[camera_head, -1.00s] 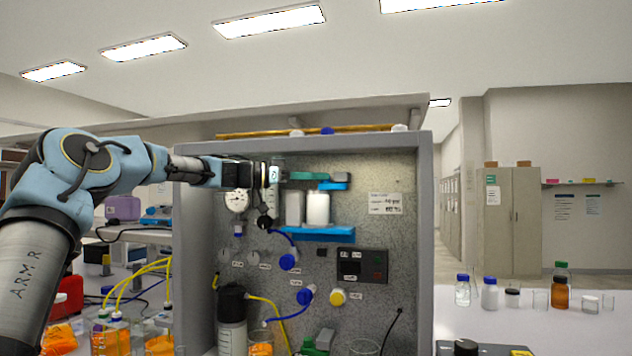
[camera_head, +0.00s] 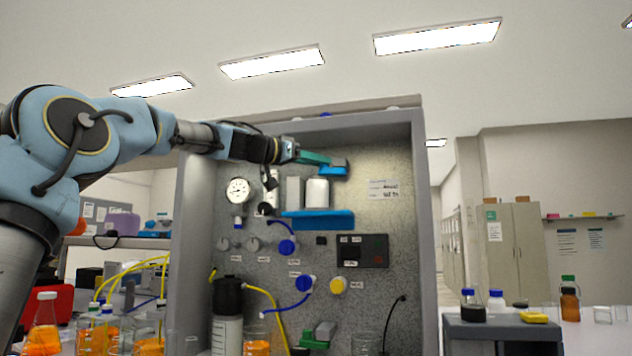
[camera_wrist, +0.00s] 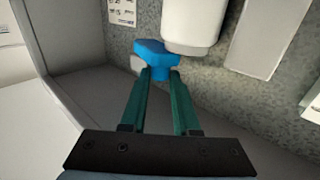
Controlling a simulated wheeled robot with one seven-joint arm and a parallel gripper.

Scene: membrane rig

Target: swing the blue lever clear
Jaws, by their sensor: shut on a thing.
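The blue lever (camera_head: 334,171) is high on the speckled back panel of the rig, just above a white cylinder (camera_head: 317,193). In the wrist view the blue lever (camera_wrist: 155,54) has a rounded, lobed end beside the white cylinder (camera_wrist: 193,24). My gripper (camera_head: 322,160) reaches in from the left with teal fingers. In the wrist view my gripper (camera_wrist: 160,74) has its fingertips on either side of the lever's near end, shut on it. The fingers hide part of the lever, and its pivot is not clear.
The grey cabinet frame (camera_head: 194,240) surrounds the panel closely. A blue shelf (camera_head: 317,222) sits under the white cylinder. A pressure gauge (camera_head: 239,190) is at left, and a dark display box (camera_head: 362,251) is lower right. Yellow and blue tubes run below.

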